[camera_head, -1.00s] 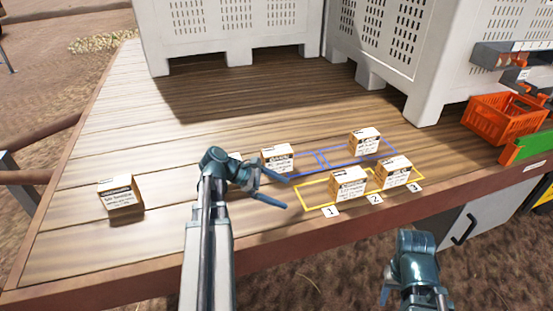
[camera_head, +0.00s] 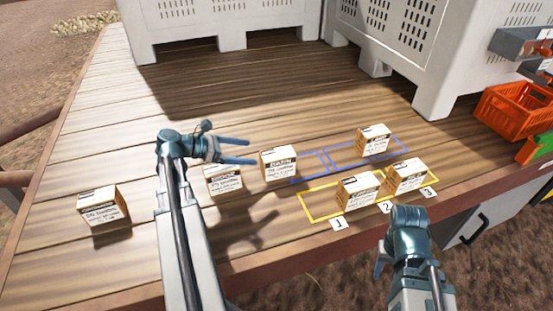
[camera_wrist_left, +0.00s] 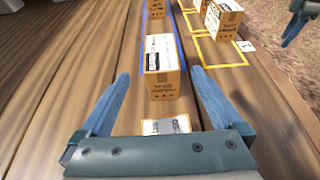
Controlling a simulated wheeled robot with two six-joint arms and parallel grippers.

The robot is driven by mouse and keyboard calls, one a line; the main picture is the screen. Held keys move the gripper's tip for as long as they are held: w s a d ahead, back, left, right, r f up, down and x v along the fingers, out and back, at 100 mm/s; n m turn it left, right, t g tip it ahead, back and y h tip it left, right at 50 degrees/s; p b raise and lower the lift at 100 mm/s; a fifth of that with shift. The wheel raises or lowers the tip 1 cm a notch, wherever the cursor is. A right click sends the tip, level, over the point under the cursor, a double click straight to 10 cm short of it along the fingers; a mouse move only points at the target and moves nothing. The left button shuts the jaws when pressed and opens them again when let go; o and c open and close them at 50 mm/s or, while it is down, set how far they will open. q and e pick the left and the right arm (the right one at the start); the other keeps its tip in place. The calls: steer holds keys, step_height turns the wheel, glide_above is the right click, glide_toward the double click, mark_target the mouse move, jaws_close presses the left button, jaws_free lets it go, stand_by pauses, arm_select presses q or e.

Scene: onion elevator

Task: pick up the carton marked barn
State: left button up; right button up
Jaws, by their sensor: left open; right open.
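The carton whose small print looks like BARN (camera_head: 279,164) stands on the wooden deck at the left end of the blue outline. My left gripper (camera_head: 252,151) is open and empty, just left of this carton and above the deck, fingers pointing toward it. In the left wrist view, a carton (camera_wrist_left: 162,84) that appears to be the same one stands ahead, between the lines of the open fingers (camera_wrist_left: 160,72). My right gripper (camera_head: 382,258) is at the front edge, low right, apart from the cartons; its fingers are mostly hidden behind its wrist.
A carton (camera_head: 224,181) stands just below my left gripper, another (camera_head: 103,207) at far left. Two cartons (camera_head: 359,191) (camera_head: 407,176) stand at the yellow outline, one (camera_head: 373,139) at the blue. White bins (camera_head: 232,20) and an orange crate (camera_head: 515,112) stand behind.

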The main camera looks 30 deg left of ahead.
mark_target(283, 156)
arm_select(q)
steer(key=b+x, duration=0.5)
steer(key=x, duration=0.8)
steer(key=shift+w+d+f, duration=0.2)
steer(key=shift+d+f, duration=0.05)
steer(key=shift+f, duration=0.1)
jaws_close()
